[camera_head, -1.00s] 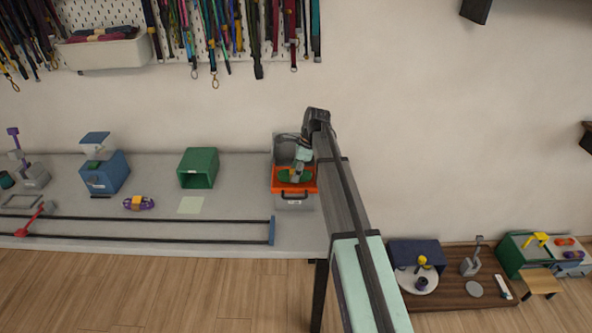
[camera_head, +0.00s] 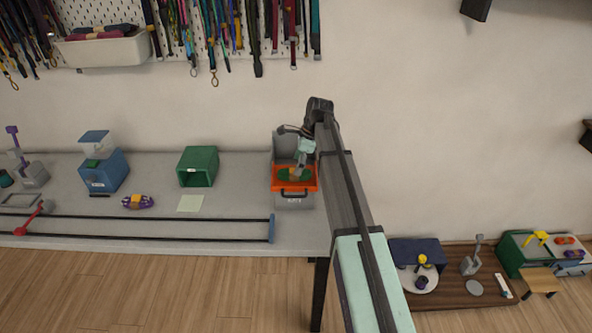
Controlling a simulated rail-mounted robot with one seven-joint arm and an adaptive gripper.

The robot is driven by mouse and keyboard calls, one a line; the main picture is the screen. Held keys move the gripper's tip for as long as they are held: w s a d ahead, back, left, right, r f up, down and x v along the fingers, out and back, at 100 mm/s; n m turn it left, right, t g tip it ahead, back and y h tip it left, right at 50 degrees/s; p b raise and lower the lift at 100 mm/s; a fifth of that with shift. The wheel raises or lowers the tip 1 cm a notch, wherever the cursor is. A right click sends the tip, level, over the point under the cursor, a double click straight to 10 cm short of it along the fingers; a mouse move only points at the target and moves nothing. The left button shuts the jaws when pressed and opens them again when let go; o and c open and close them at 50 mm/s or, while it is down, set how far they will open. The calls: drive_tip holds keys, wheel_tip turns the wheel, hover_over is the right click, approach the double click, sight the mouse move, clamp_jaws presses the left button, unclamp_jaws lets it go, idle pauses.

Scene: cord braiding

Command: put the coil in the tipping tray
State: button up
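A dark green coil (camera_head: 287,174) with a tan band lies at an orange-rimmed tray (camera_head: 273,185) on a grey case at the right end of the bench. I cannot tell if this is the tipping tray. My gripper (camera_head: 299,166) is just above the coil, small and partly merged with it; I cannot see whether its fingers are open or touch it. A purple coil (camera_head: 146,203) with an orange-yellow band lies on the bench further left. The blue box (camera_head: 108,175) has a pale tilted plate (camera_head: 95,136) above it and a green patch at its top.
A green open-fronted box (camera_head: 198,168) stands mid-bench, with a pale sheet (camera_head: 190,203) before it. Two dark rails run along the bench front to a blue end block (camera_head: 271,229). A low wooden platform (camera_head: 455,291) stands at right.

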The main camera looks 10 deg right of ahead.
drive_tip(key=b+v, duration=0.1)
drive_tip(key=v, duration=0.8)
drive_tip(key=shift+r+b, duration=0.2)
drive_tip(key=shift+b, duration=0.15)
drive_tip(key=shift+d, duration=0.15)
